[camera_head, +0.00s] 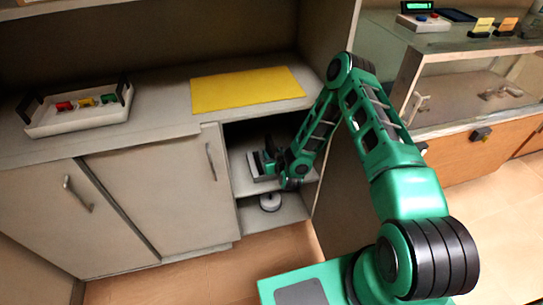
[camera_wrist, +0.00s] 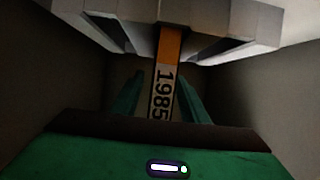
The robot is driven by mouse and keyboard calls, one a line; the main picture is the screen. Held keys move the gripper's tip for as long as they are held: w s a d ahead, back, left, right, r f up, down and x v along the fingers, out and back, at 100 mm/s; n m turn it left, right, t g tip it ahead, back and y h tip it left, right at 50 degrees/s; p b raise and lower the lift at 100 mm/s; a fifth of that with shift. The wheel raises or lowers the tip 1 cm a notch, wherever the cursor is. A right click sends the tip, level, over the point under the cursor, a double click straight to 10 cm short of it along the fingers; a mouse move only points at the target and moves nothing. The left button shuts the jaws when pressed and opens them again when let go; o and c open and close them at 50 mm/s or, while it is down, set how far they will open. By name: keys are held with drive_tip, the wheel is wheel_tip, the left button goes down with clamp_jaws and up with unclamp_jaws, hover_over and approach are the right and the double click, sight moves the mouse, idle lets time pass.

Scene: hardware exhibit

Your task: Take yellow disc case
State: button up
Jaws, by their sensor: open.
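A narrow case with an orange-yellow top and a white label reading 1985 (camera_wrist: 162,85) stands upright in the middle of the wrist view. My gripper (camera_wrist: 160,95) is open, with one green finger on each side of this case; I cannot tell whether they touch it. In the head view my gripper (camera_head: 268,162) reaches into the open cabinet compartment, by a light grey holder (camera_head: 256,168) on the shelf. The case itself is too small and hidden to make out there.
Above are a yellow mat (camera_head: 245,88) and a white tray (camera_head: 80,118) with coloured pieces. Closed cabinet doors (camera_head: 165,190) stand left; a glass display case (camera_head: 470,90) stands right.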

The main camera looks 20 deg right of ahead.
drive_tip(key=shift+w+f, duration=0.2)
drive_tip(key=shift+w, duration=0.3)
clamp_jaws()
drive_tip(key=shift+r, duration=0.15)
